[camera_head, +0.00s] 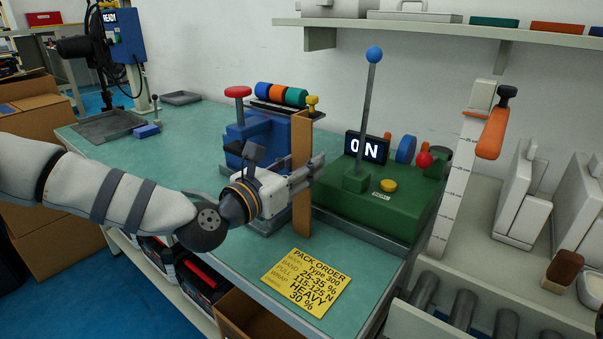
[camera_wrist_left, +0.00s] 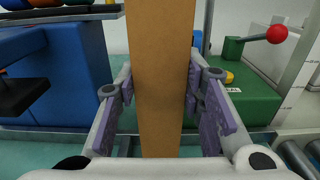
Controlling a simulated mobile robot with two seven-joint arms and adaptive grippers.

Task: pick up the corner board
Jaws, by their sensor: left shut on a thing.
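The corner board is a tall, narrow brown cardboard strip (camera_head: 302,205). It stands upright above the teal workbench (camera_head: 215,215), between the blue machine and the green machine. My left gripper (camera_head: 312,172) reaches it from the left in the head view and is shut on it around mid-height. In the left wrist view the board (camera_wrist_left: 160,75) runs vertically through the middle, with the purple-padded fingers (camera_wrist_left: 165,105) on its two sides. I cannot tell whether its lower end touches the bench. My right gripper is not in view.
A blue machine (camera_head: 262,140) with coloured rolls stands behind the board. A green machine (camera_head: 385,205) with a lever and an ON display is to the right. A yellow pack order card (camera_head: 306,281) lies at the bench's front. Rollers (camera_head: 463,307) lie at right.

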